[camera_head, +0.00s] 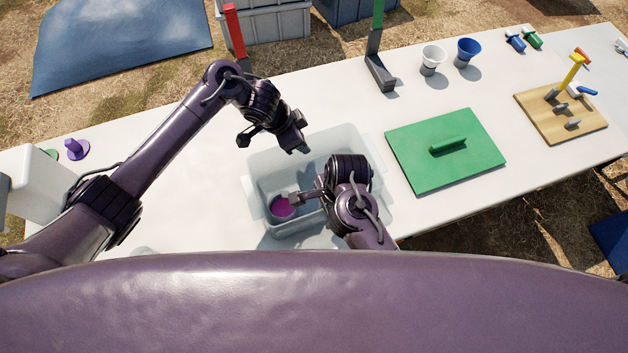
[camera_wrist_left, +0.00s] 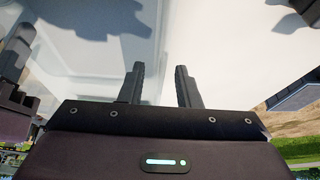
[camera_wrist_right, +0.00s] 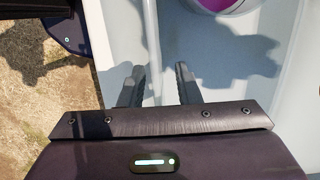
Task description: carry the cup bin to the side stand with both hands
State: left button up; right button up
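The cup bin (camera_head: 348,137) is a pale translucent tub on the white table, in the middle of the head view. A magenta cup (camera_head: 282,207) lies inside it; part of it shows in the right wrist view (camera_wrist_right: 218,4). My right gripper (camera_head: 296,197) is open at the near rim. In the right wrist view the rim (camera_wrist_right: 151,45) runs between its parted fingers, apparently not clamped. My left gripper (camera_head: 247,138) is open near the far rim; its fingers are apart in the left wrist view (camera_wrist_left: 160,82). Its exact height over the rim is unclear. I cannot identify the side stand.
A green board (camera_head: 410,160) lies on the white table (camera_head: 200,175) right of the bin. Beyond it are a white cup (camera_head: 432,57), a blue cup (camera_head: 467,50) and a wooden board (camera_head: 545,120). A purple piece (camera_head: 76,149) and white block (camera_head: 40,185) are left.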

pick_arm(q)
jog(key=shift+c, duration=0.3)
pick_arm(e)
jog(key=shift+c, duration=0.3)
pick_arm(q)
grip_shut()
pick_arm(e)
grip_shut()
pick_arm(q)
jog(key=shift+r, duration=0.1)
pick_arm(e)
jog(key=shift+r, duration=0.15)
